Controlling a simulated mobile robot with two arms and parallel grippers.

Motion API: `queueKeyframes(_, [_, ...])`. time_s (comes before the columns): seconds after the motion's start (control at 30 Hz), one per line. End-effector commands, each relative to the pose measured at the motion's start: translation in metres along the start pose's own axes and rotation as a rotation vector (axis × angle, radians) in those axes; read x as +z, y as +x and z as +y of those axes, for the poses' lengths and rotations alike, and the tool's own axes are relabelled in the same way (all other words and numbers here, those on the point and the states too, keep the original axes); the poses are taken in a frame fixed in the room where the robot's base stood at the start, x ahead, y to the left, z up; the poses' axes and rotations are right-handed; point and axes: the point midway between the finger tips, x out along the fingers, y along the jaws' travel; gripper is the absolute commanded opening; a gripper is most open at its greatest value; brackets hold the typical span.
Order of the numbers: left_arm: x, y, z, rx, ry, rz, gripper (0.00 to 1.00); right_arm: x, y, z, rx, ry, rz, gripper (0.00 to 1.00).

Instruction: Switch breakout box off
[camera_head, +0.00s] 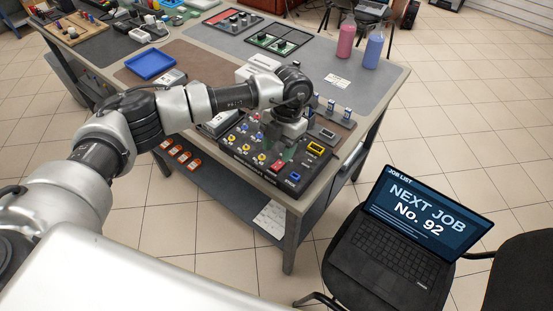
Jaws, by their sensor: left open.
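The breakout box (245,160) is a black panel at the near edge of the table, with rows of coloured knobs and sockets. A yellow-framed part (316,148) and a blue socket (295,177) sit at its right end, and a red part (277,165) sits nearer its middle. My left arm reaches over the table from the left. My left gripper (280,143) is open and points down over the right half of the box, close above it. It hides part of the panel, and I cannot tell whether its fingers touch anything. My right gripper is not in view.
The grey table (292,206) also holds a blue tray (150,64), a pink bottle (346,40) and a blue bottle (374,48). Small upright parts (331,106) stand just behind the box. A laptop (405,240) reading "NEXT JOB No. 92" rests on a chair at right.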

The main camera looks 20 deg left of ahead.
Motion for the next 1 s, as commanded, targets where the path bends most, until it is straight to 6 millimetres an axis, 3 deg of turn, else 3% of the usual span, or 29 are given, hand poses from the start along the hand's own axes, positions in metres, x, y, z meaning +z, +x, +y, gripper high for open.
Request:
queueKeyframes(0.2, [0.001,-0.041,-0.001,0.000,0.001,-0.003,0.49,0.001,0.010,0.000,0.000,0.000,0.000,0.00])
queueKeyframes(0.4, [0.000,-0.060,-0.001,-0.001,0.000,-0.001,0.49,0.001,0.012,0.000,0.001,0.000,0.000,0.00])
queueKeyframes(0.9, [0.000,-0.062,-0.001,-0.001,0.001,0.000,0.49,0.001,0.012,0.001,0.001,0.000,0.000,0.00])
queueKeyframes(1.0, [0.001,-0.057,-0.010,-0.035,0.020,-0.009,0.49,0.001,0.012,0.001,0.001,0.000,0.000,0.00])
